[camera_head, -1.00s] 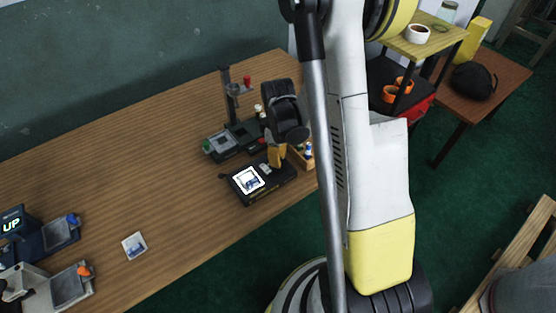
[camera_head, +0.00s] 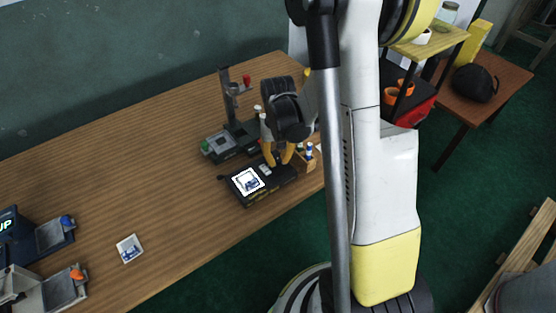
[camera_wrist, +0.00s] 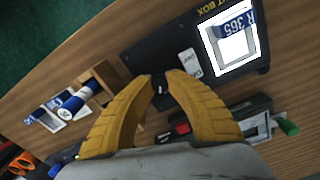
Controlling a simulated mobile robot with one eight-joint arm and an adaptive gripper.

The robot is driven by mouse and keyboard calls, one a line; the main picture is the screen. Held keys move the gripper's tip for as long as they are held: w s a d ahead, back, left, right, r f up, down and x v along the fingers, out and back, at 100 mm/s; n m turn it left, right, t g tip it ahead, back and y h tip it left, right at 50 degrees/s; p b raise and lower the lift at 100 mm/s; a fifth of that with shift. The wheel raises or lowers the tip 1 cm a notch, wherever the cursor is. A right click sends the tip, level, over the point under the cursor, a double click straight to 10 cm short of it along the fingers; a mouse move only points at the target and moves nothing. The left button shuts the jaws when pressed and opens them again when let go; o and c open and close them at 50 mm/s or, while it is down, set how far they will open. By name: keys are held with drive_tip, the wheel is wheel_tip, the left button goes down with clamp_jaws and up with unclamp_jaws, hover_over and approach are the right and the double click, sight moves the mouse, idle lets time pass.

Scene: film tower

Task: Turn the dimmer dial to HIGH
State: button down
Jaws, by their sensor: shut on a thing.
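The black light box (camera_head: 282,178) sits near the right front edge of the wooden table, its white panel lit with a small blue picture on it. In the wrist view the box (camera_wrist: 150,42) is at the top right, with a pale label (camera_wrist: 188,62) beside my fingers. The dimmer dial (camera_wrist: 160,85) is a small dark knob with a white mark, mostly hidden between the fingertips. My gripper (camera_wrist: 161,78) is shut on it with both yellow fingers. In the head view my gripper (camera_head: 278,163) is at the box's far right part. The dial's setting cannot be read.
A wooden holder (camera_head: 305,162) with blue-and-white rolls stands close to the gripper's right. A dark stand device (camera_head: 228,140) is just behind the box.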

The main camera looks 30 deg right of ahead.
sight(278, 160)
drive_tip(key=m, duration=0.6)
drive_tip(key=shift+m+b, duration=0.4)
idle(0.4)
drive_tip(key=c, duration=1.3)
unclamp_jaws()
drive_tip(key=shift+o, duration=0.2)
drive_tip(key=shift+r, duration=0.1)
wheel_tip(278, 160, up, 12)
